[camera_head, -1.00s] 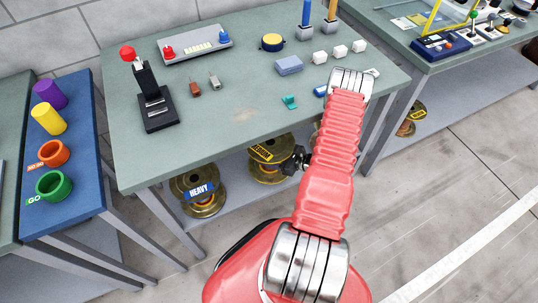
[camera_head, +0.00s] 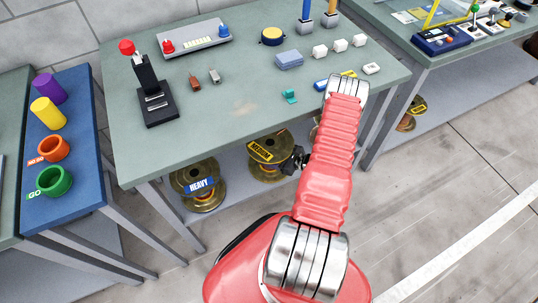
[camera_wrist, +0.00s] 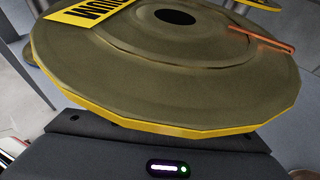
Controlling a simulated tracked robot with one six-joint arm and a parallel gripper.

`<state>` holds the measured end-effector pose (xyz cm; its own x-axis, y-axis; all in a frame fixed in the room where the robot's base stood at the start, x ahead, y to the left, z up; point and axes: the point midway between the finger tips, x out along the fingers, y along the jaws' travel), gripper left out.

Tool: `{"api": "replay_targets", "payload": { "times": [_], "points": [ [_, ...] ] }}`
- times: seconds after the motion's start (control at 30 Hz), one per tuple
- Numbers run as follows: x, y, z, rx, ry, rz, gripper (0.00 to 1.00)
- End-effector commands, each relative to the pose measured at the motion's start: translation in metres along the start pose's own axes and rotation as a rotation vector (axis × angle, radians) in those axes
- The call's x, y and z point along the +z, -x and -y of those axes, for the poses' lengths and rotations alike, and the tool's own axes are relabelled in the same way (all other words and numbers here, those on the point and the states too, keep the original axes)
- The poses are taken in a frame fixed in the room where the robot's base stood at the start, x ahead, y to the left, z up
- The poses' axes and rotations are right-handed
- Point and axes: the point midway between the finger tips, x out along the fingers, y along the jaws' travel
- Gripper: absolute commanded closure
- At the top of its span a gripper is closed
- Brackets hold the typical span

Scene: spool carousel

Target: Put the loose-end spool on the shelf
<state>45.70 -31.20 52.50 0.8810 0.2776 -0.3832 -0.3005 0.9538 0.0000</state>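A brass-coloured spool (camera_head: 262,170) with a yellow MEDIUM label stands on the lower shelf under the green bench. It fills most of the wrist view (camera_wrist: 150,85), with a copper-coloured strand, like a loose end, across its right side. My gripper (camera_head: 296,161) shows as a small dark shape at this spool's right edge, partly hidden by my red arm. The dark housing at the bottom of the wrist view hides the fingers, so I cannot tell if they are open or touching. Another spool (camera_head: 207,203) with a blue HEAVY label stands to the left.
The grey lower shelf (camera_head: 233,200) carries both spools. The green bench top (camera_head: 215,110) overhangs them, with small blocks and a joystick on it. Another spool (camera_head: 408,124) is under the bench at right. Bench legs flank the shelf. The floor (camera_head: 440,190) at right is clear.

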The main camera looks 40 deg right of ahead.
Motion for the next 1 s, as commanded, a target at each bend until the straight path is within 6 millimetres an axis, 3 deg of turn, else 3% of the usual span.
{"api": "replay_targets", "payload": {
  "times": [0.2,0.57,0.77,1.0],
  "points": [
    [0.0,0.0,0.0,0.0,0.0,0.0,0.22],
    [0.002,0.002,0.001,-0.001,0.0,0.0,0.22],
    [0.001,0.022,0.001,-0.004,-0.002,0.0,0.22],
    [0.002,0.058,0.002,-0.005,-0.002,0.0,0.22]
  ]
}}
